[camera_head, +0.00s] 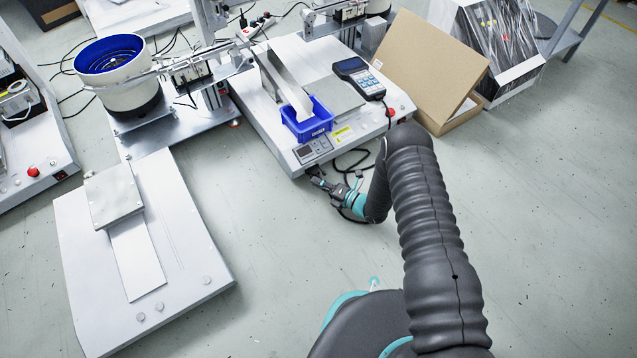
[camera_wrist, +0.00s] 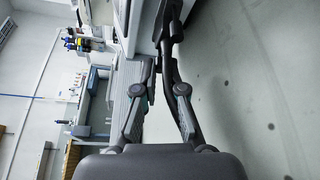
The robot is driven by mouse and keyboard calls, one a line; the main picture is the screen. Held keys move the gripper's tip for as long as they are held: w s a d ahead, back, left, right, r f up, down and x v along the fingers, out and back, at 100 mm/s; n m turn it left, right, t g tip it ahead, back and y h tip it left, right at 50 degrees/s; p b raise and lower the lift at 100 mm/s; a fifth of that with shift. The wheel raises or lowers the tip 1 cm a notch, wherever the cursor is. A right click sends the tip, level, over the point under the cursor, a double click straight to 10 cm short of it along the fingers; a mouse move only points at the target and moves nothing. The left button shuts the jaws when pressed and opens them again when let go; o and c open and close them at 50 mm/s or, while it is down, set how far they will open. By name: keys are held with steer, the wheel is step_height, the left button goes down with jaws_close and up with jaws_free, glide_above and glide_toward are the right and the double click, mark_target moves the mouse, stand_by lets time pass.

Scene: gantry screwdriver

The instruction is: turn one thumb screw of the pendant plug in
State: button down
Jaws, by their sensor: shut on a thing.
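My gripper (camera_head: 324,184) is at the front edge of the white gantry machine (camera_head: 362,126), low beside its control panel. In the wrist view my gripper (camera_wrist: 166,62) has its two fingers drawn together at the tips, against a dark part at the machine's side. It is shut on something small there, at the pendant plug. The thumb screw and most of the plug are hidden by the fingers, too small to make out. The hand pendant (camera_head: 355,78) lies on the machine's top, and its black cable (camera_head: 352,160) loops down over the front edge near my gripper.
A blue bin (camera_head: 307,122) stands on the machine's near left corner. A red button (camera_head: 390,112) is at its right corner. An open cardboard box (camera_head: 440,110) stands to the right. A second machine base (camera_head: 190,262) is at the left.

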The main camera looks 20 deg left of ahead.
steer(key=shift+f+m+y, duration=0.15)
steer(key=shift+m+y, duration=0.45)
steer(key=shift+m, duration=0.5)
steer(key=c, duration=1.2)
jaws_free()
steer(key=shift+c, duration=0.2)
steer(key=shift+d, duration=0.1)
steer(key=v, duration=1.2)
